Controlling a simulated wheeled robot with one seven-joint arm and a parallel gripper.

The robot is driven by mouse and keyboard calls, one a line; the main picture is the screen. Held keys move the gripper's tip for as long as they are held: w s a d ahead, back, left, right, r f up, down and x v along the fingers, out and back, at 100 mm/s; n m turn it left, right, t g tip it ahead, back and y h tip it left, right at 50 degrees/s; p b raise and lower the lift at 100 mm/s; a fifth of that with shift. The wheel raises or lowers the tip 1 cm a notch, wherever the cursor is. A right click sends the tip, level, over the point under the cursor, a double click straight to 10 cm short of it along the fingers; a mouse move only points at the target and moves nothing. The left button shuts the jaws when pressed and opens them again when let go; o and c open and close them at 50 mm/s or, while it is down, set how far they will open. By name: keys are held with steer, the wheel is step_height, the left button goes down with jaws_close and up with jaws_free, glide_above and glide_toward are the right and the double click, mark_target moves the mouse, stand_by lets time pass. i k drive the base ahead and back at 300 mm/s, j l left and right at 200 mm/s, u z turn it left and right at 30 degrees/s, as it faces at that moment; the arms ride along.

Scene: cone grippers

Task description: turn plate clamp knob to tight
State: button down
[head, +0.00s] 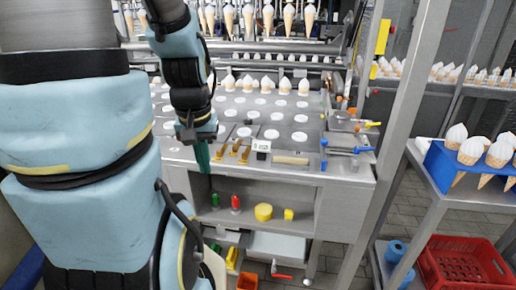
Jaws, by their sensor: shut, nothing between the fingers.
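The grey metal plate (228,104) with rows of round white holes lies on the worktable in the head view. Several small coloured handles sit at its right side: an orange one (352,112), a yellow one (372,124) and a blue one (363,149). I cannot tell which of them is the plate clamp knob, or how far it is turned. My gripper (203,160) points down at the front left edge of the table, left of these handles and apart from them. Its green fingers are shut and hold nothing.
Brass-coloured pieces (233,148) and a small white display (261,146) stand near the table's front edge. Filled cones (303,88) stand along the plate's back. A steel post (408,95) rises right of the handles. The shelf below holds a yellow round piece (263,212).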

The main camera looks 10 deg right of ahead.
mark_target(247, 121)
steer(key=i+l+u, duration=0.1)
steer(key=u, duration=0.35)
steer(key=i+l+u, duration=0.25)
steer(key=u, duration=0.2)
steer(key=i+l+u, duration=0.15)
steer(key=u, duration=0.3)
